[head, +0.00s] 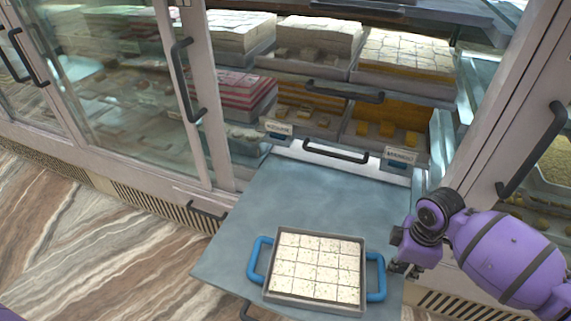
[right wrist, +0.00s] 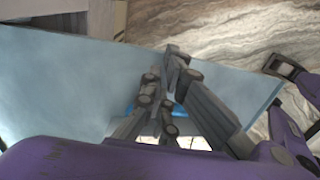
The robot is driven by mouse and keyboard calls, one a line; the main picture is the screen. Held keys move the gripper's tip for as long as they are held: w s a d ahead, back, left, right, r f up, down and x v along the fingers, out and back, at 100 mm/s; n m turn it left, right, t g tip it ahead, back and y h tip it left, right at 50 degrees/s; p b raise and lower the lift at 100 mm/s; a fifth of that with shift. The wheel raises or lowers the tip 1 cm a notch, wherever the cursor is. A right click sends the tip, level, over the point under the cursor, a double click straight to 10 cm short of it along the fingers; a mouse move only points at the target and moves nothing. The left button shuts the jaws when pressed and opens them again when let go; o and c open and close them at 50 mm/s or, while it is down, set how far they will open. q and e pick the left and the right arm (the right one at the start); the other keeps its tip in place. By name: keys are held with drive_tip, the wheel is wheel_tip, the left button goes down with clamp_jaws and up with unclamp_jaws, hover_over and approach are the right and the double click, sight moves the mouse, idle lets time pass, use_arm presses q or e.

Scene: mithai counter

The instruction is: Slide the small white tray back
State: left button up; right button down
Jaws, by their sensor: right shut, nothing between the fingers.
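The small tray (head: 315,306) is a grey metal tray filled with square white sweets. It has a blue handle on its left (head: 254,259) and one on its right (head: 381,277), and lies on the front part of a pulled-out steel shelf (head: 290,200). My right gripper (head: 397,266) is shut and empty, close beside the right handle; I cannot tell whether it touches. In the right wrist view the shut fingers (right wrist: 168,75) cover much of the tray, with a bit of blue handle and white sweets behind them. My left gripper is out of view.
Behind the shelf is an open cabinet with stacked sweets (head: 405,50) and black pull handles (head: 335,151). A glass door (head: 110,80) stands on the left and a framed panel with a handle (head: 535,150) on the right. The shelf behind the tray is bare.

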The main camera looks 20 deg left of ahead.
sight(348, 256)
drive_tip(key=a+p, duration=0.2)
drive_tip(key=a, duration=1.1)
drive_tip(key=shift+s, duration=0.2)
drive_tip(key=shift+a, duration=0.35)
drive_tip(key=shift+p, duration=0.3)
